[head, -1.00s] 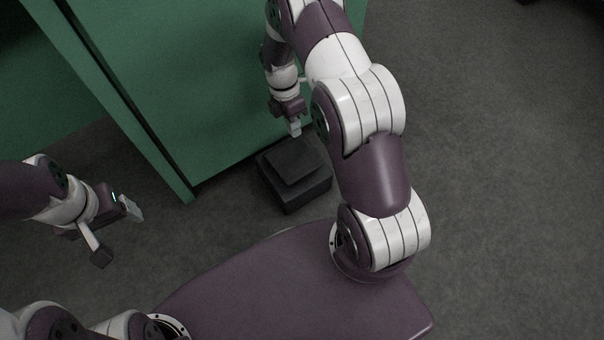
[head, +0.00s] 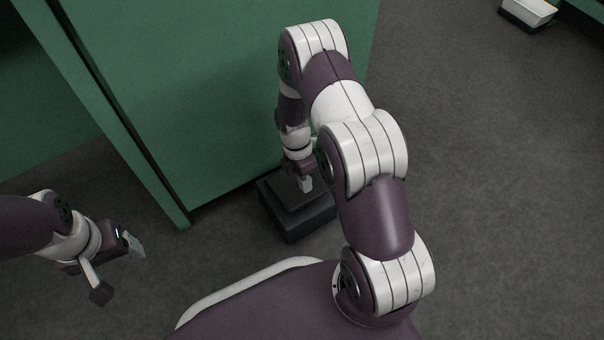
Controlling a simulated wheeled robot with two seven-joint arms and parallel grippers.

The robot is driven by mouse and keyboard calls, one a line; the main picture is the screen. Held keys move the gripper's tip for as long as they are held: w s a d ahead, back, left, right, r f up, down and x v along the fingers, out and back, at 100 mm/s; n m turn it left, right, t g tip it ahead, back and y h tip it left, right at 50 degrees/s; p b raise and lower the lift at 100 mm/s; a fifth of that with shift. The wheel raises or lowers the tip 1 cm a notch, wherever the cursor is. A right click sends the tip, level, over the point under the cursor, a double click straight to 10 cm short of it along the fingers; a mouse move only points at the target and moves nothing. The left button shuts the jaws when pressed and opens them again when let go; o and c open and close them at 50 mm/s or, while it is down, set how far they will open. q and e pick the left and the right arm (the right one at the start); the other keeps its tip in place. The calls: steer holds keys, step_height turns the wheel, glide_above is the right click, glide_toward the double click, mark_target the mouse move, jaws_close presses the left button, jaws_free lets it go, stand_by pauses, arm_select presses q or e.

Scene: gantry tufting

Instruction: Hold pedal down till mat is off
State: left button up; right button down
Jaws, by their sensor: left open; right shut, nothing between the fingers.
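The pedal is a black box with a raised square plate (head: 284,200), on the floor against the green cabinet. My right gripper (head: 306,185) is shut and empty, pointing down over the pedal plate. Its tip overlaps the plate in the picture; I cannot tell for certain whether it touches or how far the plate is pressed. My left gripper (head: 121,268) is open and empty, at the lower left, well away from the pedal. No mat is in view.
The green cabinet (head: 230,90) stands directly behind the pedal, with a dark gap at its left edge. A white tray (head: 535,10) on a dark base lies at the far upper right. The grey floor (head: 480,190) on the right is clear.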

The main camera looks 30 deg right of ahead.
steer(key=shift+b+x, duration=0.45)
steer(key=shift+x, duration=0.55)
arm_select(q)
steer(key=shift+f, duration=0.85)
